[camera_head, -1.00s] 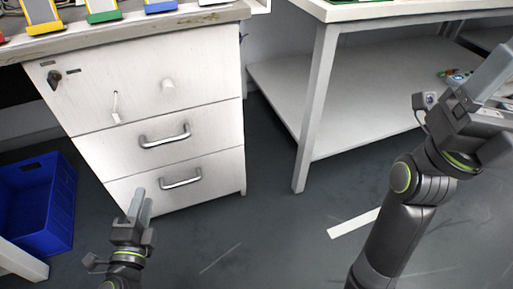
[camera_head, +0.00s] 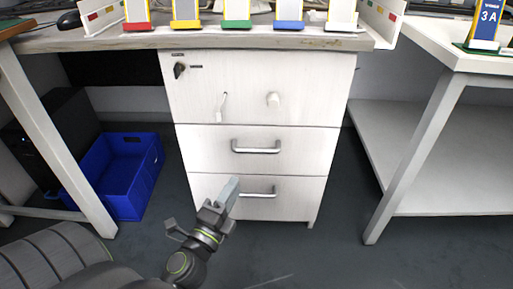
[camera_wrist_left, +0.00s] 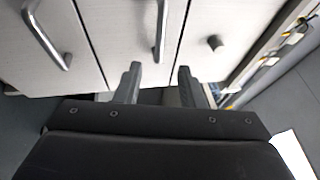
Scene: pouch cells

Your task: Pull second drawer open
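A white drawer cabinet (camera_head: 190,140) stands under the bench, all drawers closed. Its second drawer (camera_head: 200,150) has a silver bar handle (camera_head: 256,149). That handle also shows in the left wrist view (camera_wrist_left: 161,30), ahead of the fingertips and roughly in line with the gap between them. My left gripper (camera_head: 229,190) is in front of the bottom drawer, left of and partly over the end of its handle (camera_head: 262,194). In the wrist view the left gripper (camera_wrist_left: 158,80) is open with nothing between its fingers. My right gripper is not in view.
A blue crate (camera_head: 125,185) stands on the floor at left, behind a table leg (camera_head: 50,145). A white table with a lower shelf (camera_head: 450,150) is at right. The floor before the cabinet is clear.

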